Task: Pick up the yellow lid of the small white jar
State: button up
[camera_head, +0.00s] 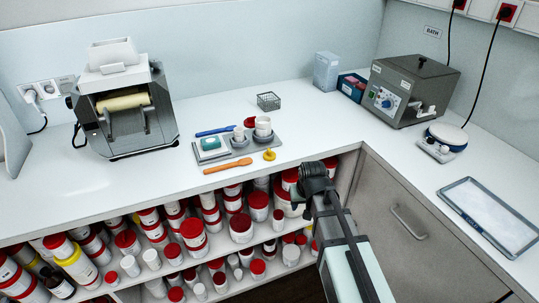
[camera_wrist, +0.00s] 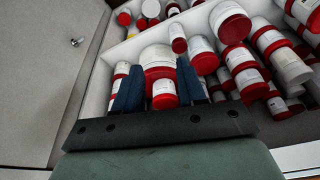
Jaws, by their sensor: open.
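A small yellow lid (camera_head: 269,154) lies on the white counter near its front edge, just right of a grey tray (camera_head: 204,157). White jars (camera_head: 263,125) stand at the tray; I cannot tell for sure which one is the small jar. A red lid (camera_head: 249,122) is beside them. My gripper (camera_head: 312,180) is to the right of and nearer than the yellow lid, by the counter's front edge. In the wrist view its two dark fingers (camera_wrist: 159,66) are apart with nothing held between them; red and white jars show beyond. The yellow lid is not visible in the wrist view.
An orange spatula (camera_head: 222,165) and a blue spatula (camera_head: 214,131) flank the tray. A wire basket (camera_head: 268,102) stands behind. Shelves below hold many red-lidded jars (camera_head: 241,228). A roller mill (camera_head: 122,108) is left, a grey box device (camera_head: 412,90) right.

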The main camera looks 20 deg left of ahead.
jog(key=w+a+r+n+t+y, duration=0.1)
jog(key=a+r, duration=0.3)
jog(key=r, duration=0.5)
jog(key=w+a+r+y, duration=0.1)
jog(key=w+a+r, duration=0.15)
jog(key=r, duration=0.75)
jog(key=w+a+r+n+t, duration=0.1)
jog(key=a+r, duration=0.4)
jog(key=r, duration=0.4)
jog(key=n+g, duration=0.1)
jog(key=g, duration=0.1)
send_over(270, 150)
jog(key=s+d, duration=0.2)
jog(key=f, duration=0.9)
jog(key=shift+s+a, duration=0.15)
jog(key=shift+a, duration=0.05)
jog(key=shift+w+x, duration=0.2)
jog(key=shift+x, duration=1.1)
jog(key=shift+w+x, duration=0.2)
jog(key=shift+x, duration=1.05)
jog(key=shift+d, duration=0.1)
grip_shut()
